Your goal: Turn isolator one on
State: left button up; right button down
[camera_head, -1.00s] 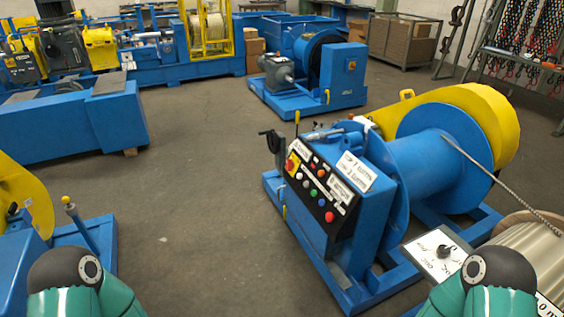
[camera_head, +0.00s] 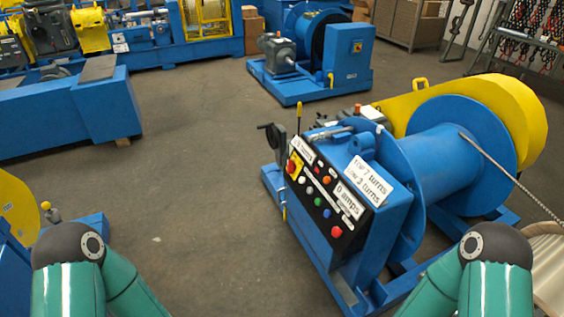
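The blue winch machine (camera_head: 440,153) stands at the right with a sloped black control panel (camera_head: 323,200) facing me. On the panel a red knob on a yellow plate (camera_head: 292,166) sits at the upper left, possibly an isolator; its setting is too small to read. Several coloured buttons and a red stop button (camera_head: 336,232) are below it. White labels (camera_head: 368,181) read about turns and "0 amps". Parts of my two arms show at the bottom left and bottom right. Neither gripper is in view.
A second blue machine (camera_head: 318,62) with a small box and switch (camera_head: 357,47) stands at the back. Blue machinery (camera_head: 70,115) lines the left. A chain rack (camera_head: 515,45) is at the back right. The grey floor (camera_head: 195,190) between them is clear.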

aim_at(291, 167)
jog(key=z, duration=0.15)
jog(key=k, duration=0.45)
jog(key=u, duration=0.4)
jog(key=i, duration=0.5)
jog(key=u, duration=0.5)
jog(key=i, duration=2.15)
jog(key=z, duration=0.7)
